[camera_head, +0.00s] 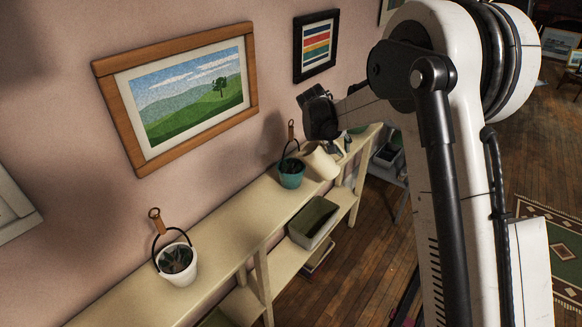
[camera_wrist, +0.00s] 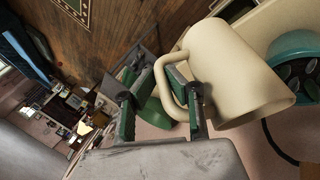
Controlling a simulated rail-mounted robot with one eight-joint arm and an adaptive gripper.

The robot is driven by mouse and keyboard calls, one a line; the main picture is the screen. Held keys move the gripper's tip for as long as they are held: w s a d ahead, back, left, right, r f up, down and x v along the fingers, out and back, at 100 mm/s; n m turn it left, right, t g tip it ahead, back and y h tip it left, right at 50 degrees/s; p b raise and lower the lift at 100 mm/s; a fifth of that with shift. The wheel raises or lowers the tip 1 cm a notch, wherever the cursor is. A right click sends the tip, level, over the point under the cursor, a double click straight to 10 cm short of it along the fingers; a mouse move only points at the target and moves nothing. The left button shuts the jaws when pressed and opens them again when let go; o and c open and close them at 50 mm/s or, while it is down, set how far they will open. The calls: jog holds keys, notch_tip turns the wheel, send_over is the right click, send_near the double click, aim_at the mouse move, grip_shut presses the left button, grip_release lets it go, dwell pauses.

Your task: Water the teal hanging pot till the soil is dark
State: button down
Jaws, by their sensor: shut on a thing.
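The teal pot (camera_head: 291,178) has a dark hoop handle and stands on the upper shelf, close to the wall. It also shows at the right edge of the wrist view (camera_wrist: 283,78), with leaves inside; the soil's shade is too small to tell. A cream jug (camera_head: 320,163) is tilted just right of the teal pot in the head view. In the wrist view, my gripper (camera_wrist: 164,98) is shut on the handle of the jug (camera_wrist: 232,72), whose wide end is near the pot. No water stream is visible. The jug's inside is hidden.
A white pot (camera_head: 178,264) with a plant stands on the shelf (camera_head: 222,238) at the left. A grey-green bin (camera_head: 313,221) sits on the lower shelf. Framed pictures (camera_head: 186,98) hang on the wall behind. The shelf between the pots is clear.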

aim_at(338, 167)
jog(key=shift+f, duration=0.1)
jog(key=f+y+b, duration=0.1)
jog(key=f, duration=0.1)
jog(key=f+y+b, duration=0.1)
jog(key=y+b, duration=0.1)
jog(key=f+m+y+b, duration=0.1)
jog(key=f, duration=0.1)
jog(key=shift+d+f+y, duration=0.25)
jog(key=shift+f+y, duration=0.05)
jog(key=shift+f, duration=0.05)
jog(key=shift+a+f+y+b, duration=0.2)
jog(key=shift+f+y+b, duration=0.35)
jog(key=shift+y+b, duration=0.1)
jog(key=shift+a+f+y+b, duration=0.15)
jog(key=shift+f+y+b, duration=0.4)
jog(key=shift+b, duration=0.1)
jog(key=shift+a+m+t+y, duration=0.2)
jog(key=shift+m+t+y, duration=0.1)
jog(key=d+r+p, duration=0.1)
jog(key=d+r, duration=0.3)
jog(key=d, duration=0.1)
jog(key=shift+s, duration=0.2)
jog(key=shift+r, duration=0.1)
notch_tip(338, 167, up, 4)
jog(key=shift+f+p, duration=0.15)
jog(key=shift+p, duration=0.8)
